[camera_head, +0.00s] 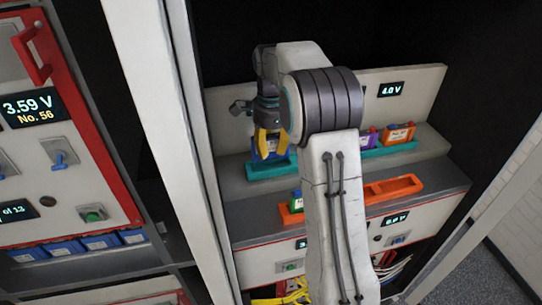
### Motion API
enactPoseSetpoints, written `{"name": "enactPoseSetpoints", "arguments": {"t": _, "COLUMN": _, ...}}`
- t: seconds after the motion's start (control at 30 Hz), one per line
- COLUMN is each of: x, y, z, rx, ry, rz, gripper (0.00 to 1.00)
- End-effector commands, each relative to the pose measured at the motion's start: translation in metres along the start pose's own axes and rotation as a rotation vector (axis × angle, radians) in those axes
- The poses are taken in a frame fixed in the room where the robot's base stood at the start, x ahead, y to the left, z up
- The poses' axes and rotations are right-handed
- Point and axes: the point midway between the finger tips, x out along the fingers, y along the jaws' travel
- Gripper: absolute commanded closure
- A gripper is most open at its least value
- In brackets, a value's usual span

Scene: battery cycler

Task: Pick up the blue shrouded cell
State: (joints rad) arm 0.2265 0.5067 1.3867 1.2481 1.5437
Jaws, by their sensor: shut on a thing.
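The blue shrouded cell (271,147), with a pale label, is between the yellow fingertips of my gripper (270,144), partly covered by them. My gripper is shut on it, pointing down over the left end of the teal tray (268,170). The cell is upright. I cannot tell whether its bottom is still in the tray or just clear of it.
A purple cell (367,138) and an orange cell (398,133) stand at the teal tray's right end. A green cell (296,201) stands in the orange tray (402,187) on the lower step. A white cabinet post (165,110) rises close on the left.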

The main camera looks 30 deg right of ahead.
Motion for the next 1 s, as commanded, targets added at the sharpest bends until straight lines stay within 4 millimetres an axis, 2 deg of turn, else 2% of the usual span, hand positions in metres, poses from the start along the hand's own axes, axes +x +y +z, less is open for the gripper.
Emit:
{"name": "enactPoseSetpoints", "arguments": {"t": 0.1, "x": -0.012, "y": 0.01, "z": -0.02, "rx": 0.006, "ry": 0.0, "rz": -0.004, "gripper": 1.0}}
{"name": "enactPoseSetpoints", "arguments": {"t": 0.5, "x": -0.049, "y": 0.038, "z": -0.075, "rx": 0.003, "ry": 0.001, "rz": -0.004, "gripper": 1.0}}
{"name": "enactPoseSetpoints", "arguments": {"t": 0.7, "x": -0.061, "y": 0.047, "z": -0.092, "rx": 0.003, "ry": 0.001, "rz": -0.003, "gripper": 1.0}}
{"name": "enactPoseSetpoints", "arguments": {"t": 1.0, "x": -0.069, "y": 0.053, "z": -0.103, "rx": 0.002, "ry": 0.001, "rz": -0.002, "gripper": 1.0}}
